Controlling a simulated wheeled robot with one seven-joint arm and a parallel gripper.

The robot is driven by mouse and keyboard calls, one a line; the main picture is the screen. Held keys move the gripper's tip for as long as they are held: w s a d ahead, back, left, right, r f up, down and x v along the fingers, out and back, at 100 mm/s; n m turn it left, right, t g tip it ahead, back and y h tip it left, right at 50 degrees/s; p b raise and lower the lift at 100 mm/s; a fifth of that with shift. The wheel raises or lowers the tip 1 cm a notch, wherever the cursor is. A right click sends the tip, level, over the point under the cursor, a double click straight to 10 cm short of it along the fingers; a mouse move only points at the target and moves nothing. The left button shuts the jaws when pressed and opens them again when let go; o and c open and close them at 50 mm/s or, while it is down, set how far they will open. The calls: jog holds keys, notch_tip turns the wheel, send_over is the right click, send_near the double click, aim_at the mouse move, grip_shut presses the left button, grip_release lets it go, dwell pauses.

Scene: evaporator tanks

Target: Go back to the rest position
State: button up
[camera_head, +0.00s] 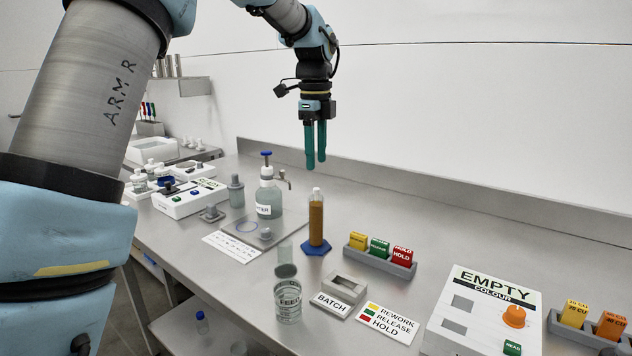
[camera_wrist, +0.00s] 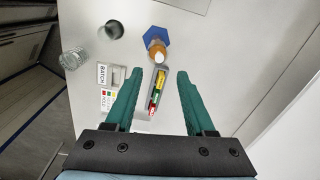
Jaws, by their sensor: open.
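My gripper (camera_head: 315,158) hangs above the bench with its green fingers pointing down, over the area of the brown-filled cylinder. In the wrist view, my gripper (camera_wrist: 156,88) is open, with nothing between its two fingers. The brown cylinder (camera_head: 316,222) stands upright on a blue hexagonal base (camera_head: 315,248), below the fingertips and apart from them. The cylinder (camera_wrist: 157,52) also shows beyond the fingertips in the wrist view.
A grey holder (camera_head: 381,261) carries yellow, green and red blocks. A FEED beaker (camera_head: 288,302), a BATCH block (camera_head: 338,292), a water bottle (camera_head: 268,197) and an EMPTY COLOUR box (camera_head: 482,312) stand on the bench. A wall runs behind it. The air around my gripper is clear.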

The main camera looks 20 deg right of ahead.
jog(key=w+a+f+n, duration=0.1)
jog(key=a+f+n, duration=0.2)
jog(key=a+n, duration=0.45)
jog(key=a+f+n, duration=0.3)
jog(key=a+n, duration=0.2)
jog(key=a, duration=0.6)
jog(key=s+a+f+n, duration=0.4)
jog(key=s+a+n, duration=0.2)
jog(key=a, duration=0.3)
jog(key=s+a+f+n+t, duration=0.1)
jog(key=s+a+f+n, duration=0.4)
jog(key=a+n, duration=0.4)
jog(key=shift+s, duration=0.45)
